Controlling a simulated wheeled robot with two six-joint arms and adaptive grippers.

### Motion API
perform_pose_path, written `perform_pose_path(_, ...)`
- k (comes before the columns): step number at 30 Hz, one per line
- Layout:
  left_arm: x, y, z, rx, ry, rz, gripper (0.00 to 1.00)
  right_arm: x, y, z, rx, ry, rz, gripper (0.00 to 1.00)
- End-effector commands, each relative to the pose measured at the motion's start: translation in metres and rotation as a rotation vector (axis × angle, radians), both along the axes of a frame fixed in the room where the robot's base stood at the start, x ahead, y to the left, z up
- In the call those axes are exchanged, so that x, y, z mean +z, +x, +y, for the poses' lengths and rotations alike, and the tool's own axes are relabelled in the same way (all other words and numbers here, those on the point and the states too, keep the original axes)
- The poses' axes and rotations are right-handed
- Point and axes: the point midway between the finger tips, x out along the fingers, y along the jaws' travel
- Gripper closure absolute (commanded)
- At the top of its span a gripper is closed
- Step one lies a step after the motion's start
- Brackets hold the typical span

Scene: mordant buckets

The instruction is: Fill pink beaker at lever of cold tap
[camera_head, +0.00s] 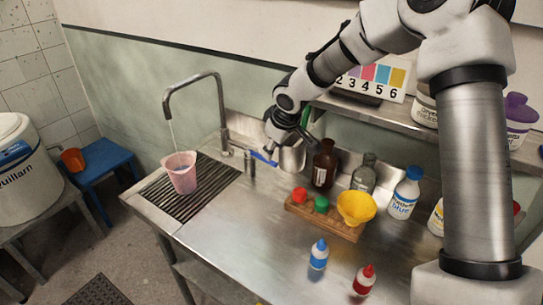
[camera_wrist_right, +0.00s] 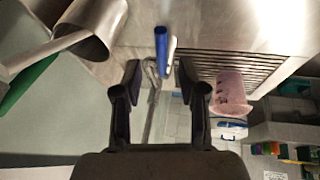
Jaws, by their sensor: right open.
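The pink beaker (camera_head: 181,175) stands upright on the ribbed drain grate (camera_head: 208,200), under the spout of the tap (camera_head: 220,105). A thin stream of water runs from the spout into it. The blue lever (camera_head: 263,158) is at the tap's right, by my right gripper (camera_head: 272,147). In the right wrist view the blue lever (camera_wrist_right: 160,44) lies ahead of the open fingers of my right gripper (camera_wrist_right: 159,78), roughly in line with the gap; I cannot tell if they touch. The beaker (camera_wrist_right: 231,90) shows there to the right. My left gripper is not in view.
A brown bottle (camera_head: 324,165) and a wooden rack (camera_head: 325,219) with red, green and yellow pieces stand right of the lever. Blue-capped (camera_head: 318,254) and red-capped (camera_head: 364,279) bottles stand in front. The steel counter (camera_head: 235,240) between grate and bottles is clear.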

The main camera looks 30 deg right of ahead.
Motion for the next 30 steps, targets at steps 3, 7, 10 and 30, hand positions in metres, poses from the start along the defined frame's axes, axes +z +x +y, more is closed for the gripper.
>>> perform_pose_path(3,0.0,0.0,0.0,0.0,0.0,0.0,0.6,0.029,-0.012,0.002,0.001,0.001,-0.003,0.59)
perform_pose_path(7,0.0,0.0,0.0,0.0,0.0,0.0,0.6,0.048,-0.021,0.004,0.001,0.001,-0.001,0.59)
perform_pose_path(10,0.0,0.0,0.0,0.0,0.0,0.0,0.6,0.054,-0.025,0.004,0.0,0.001,0.003,0.59)
perform_pose_path(30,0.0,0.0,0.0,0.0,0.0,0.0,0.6,0.055,-0.025,0.004,0.0,0.001,0.003,0.59)
